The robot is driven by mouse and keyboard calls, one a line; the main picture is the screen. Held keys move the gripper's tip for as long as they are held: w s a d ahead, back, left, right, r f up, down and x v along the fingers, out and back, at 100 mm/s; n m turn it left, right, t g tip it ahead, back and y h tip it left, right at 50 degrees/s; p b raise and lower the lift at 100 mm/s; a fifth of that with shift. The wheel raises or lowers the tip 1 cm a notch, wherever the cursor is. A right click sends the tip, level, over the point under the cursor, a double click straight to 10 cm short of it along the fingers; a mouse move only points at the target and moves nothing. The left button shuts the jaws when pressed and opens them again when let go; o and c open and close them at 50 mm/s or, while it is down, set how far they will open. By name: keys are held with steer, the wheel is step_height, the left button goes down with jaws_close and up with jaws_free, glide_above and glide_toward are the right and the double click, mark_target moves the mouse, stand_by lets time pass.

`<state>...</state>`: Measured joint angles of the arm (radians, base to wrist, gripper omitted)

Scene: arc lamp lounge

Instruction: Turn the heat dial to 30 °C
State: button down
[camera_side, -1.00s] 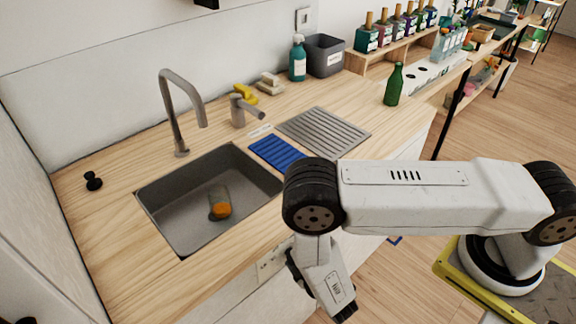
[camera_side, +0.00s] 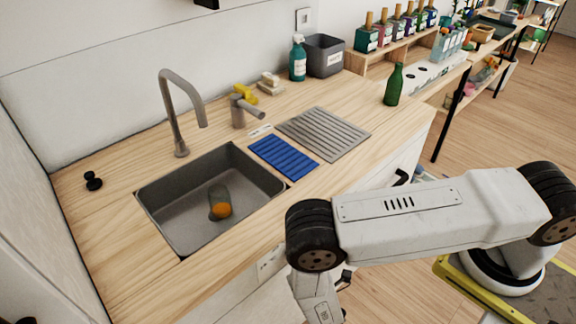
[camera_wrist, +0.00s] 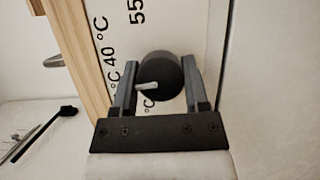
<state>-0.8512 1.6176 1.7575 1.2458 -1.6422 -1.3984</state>
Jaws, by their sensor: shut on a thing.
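The heat dial (camera_wrist: 165,78) is a dark round knob with a pale pointer, seen in the wrist view on a pale panel. The pointer is aimed left and slightly down in that view. Printed marks "40 °C" (camera_wrist: 106,42) and "55" (camera_wrist: 137,14) show beside it; other "°C" marks are partly hidden by the fingers and dial, so I cannot tell which value the pointer meets. My gripper (camera_wrist: 157,68) is shut on the dial, one finger on each side. In the side view my arm hides the dial and most of my gripper.
The pale panel (camera_side: 268,263) is on the cabinet front, below the wooden counter (camera_side: 115,232). The sink (camera_side: 165,228) holds a jar with orange contents (camera_side: 221,209). A blue mat (camera_side: 283,157) and a ribbed drainer (camera_side: 324,133) lie to its right. Open floor lies right.

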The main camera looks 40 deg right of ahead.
steer(key=shift+n+t, duration=0.5)
steer(key=shift+n, duration=0.8)
steer(key=shift+c, duration=0.5)
jaws_free()
steer(key=shift+s+a, duration=0.1)
